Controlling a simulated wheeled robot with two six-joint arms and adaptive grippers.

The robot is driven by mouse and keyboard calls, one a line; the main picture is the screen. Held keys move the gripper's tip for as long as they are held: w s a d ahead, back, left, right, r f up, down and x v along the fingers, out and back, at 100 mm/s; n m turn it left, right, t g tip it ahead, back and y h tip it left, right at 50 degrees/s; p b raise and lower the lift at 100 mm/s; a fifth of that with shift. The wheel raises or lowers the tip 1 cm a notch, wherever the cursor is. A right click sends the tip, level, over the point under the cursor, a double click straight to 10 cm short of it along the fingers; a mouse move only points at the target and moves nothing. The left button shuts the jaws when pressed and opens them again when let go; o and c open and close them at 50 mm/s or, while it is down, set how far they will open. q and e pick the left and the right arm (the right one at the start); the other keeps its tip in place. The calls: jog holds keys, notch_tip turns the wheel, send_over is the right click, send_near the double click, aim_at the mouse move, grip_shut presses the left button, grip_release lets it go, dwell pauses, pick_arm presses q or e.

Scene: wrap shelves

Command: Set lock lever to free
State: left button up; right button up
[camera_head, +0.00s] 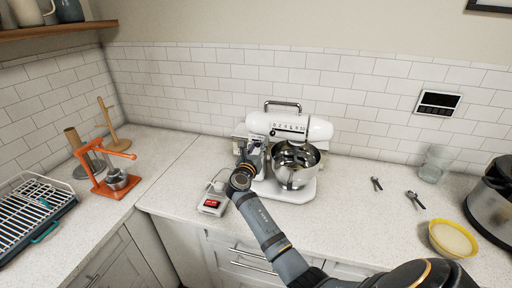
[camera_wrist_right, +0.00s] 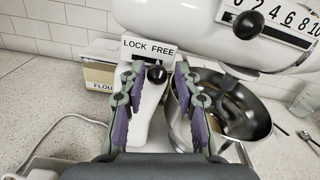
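A white stand mixer (camera_head: 303,128) with a steel bowl (camera_head: 296,163) stands on the counter against the tiled wall. In the right wrist view, a "LOCK FREE" label (camera_wrist_right: 149,47) is on the mixer's column, and the lock lever's black knob (camera_wrist_right: 157,74) sits just below it, under the FREE side. My right gripper (camera_wrist_right: 155,85) is open, its two purple-padded fingers on either side of the knob with gaps visible. In the head view my right gripper (camera_head: 252,152) is at the mixer's left side. My left gripper is not in view.
A flour box (camera_wrist_right: 98,72) stands behind the column. A small device with a red display (camera_head: 212,204) sits left of the mixer. Measuring spoons (camera_head: 415,199), a yellow bowl (camera_head: 453,238) and a glass (camera_head: 434,163) are at right; an orange press (camera_head: 106,170) is at left.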

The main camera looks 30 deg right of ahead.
jog(key=shift+o, duration=0.4)
jog(key=shift+s+d+r, duration=0.1)
jog(key=shift+s+d, duration=0.05)
jog(key=shift+s, duration=0.05)
jog(key=v, duration=0.7)
jog(key=shift+a, duration=0.2)
jog(key=shift+s, duration=0.15)
